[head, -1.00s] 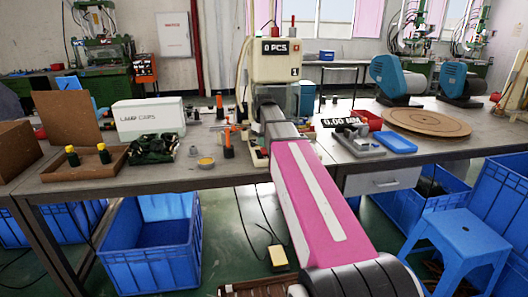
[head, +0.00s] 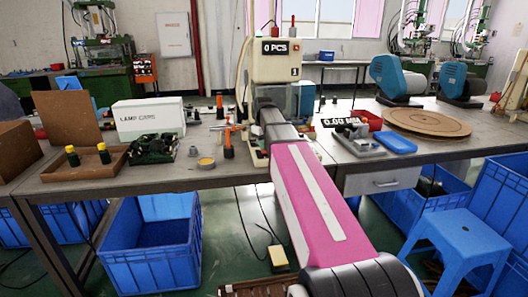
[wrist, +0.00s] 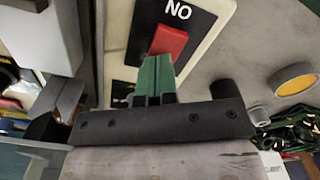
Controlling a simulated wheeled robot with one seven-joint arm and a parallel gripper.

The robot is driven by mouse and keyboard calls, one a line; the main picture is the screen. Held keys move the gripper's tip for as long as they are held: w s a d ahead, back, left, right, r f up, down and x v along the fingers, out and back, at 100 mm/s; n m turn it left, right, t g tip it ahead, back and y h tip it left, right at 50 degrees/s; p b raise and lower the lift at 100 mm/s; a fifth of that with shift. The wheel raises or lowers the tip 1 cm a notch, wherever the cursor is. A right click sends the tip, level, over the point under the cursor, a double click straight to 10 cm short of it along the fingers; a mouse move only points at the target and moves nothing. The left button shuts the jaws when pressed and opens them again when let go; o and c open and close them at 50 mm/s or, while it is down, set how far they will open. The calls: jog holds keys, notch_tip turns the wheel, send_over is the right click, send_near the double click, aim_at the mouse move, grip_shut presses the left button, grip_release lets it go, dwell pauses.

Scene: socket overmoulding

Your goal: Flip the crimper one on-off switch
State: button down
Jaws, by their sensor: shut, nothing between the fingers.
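Crimper one (head: 277,68) is the cream machine with a "0 PCS" display and a "1" label, standing on the bench beyond my pink arm. In the wrist view its red switch (wrist: 169,41) sits on a black and cream plate (wrist: 200,20) marked "NO". My gripper (wrist: 154,66) is shut and empty. Its green fingertips are at the lower edge of the red switch and overlap it slightly in the picture; I cannot tell if they touch. In the head view my wrist hides the switch and the fingertips.
On the bench (head: 225,175) left of the arm are a lamp caps box (head: 149,118), a dark green heap of parts (head: 152,149) and a yellow-topped round tin (head: 206,162). To the right are a blue tray (head: 396,142) and a round wooden board (head: 428,122).

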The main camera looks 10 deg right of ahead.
jog(key=shift+r, duration=3.45)
